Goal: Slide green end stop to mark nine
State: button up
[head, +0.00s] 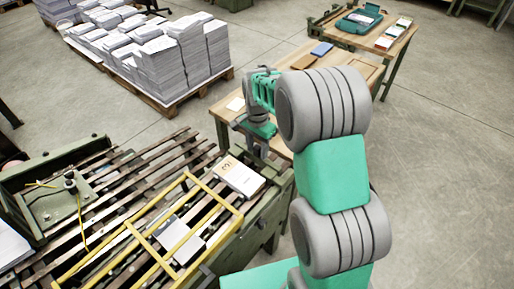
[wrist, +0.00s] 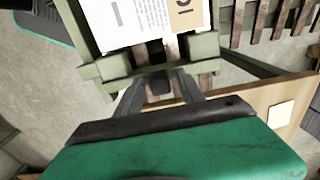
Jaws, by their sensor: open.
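My gripper (wrist: 160,80) is open, its two grey fingers reaching toward the olive-green end of the slatted machine. Between the fingers is a small dark block (wrist: 159,86); I cannot tell if they touch it. Olive-green blocks and bars (wrist: 106,68) lie just beyond the fingertips, across the end of the slats. I cannot tell for sure which of these is the green end stop. In the head view my gripper (head: 258,151) is at the machine's right end, and the stop is not clear there. No mark nine is readable.
A printed stack (head: 240,177) lies on the slatted machine (head: 140,170) close to my gripper; it also shows in the wrist view (wrist: 130,20). A yellow frame (head: 130,230) spans the slats. A wooden table (head: 290,85) stands behind. Paper stacks (head: 180,50) fill a pallet; floor at right is clear.

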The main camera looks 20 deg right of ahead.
jog(key=shift+c, duration=0.5)
grip_shut()
dwell(0.8)
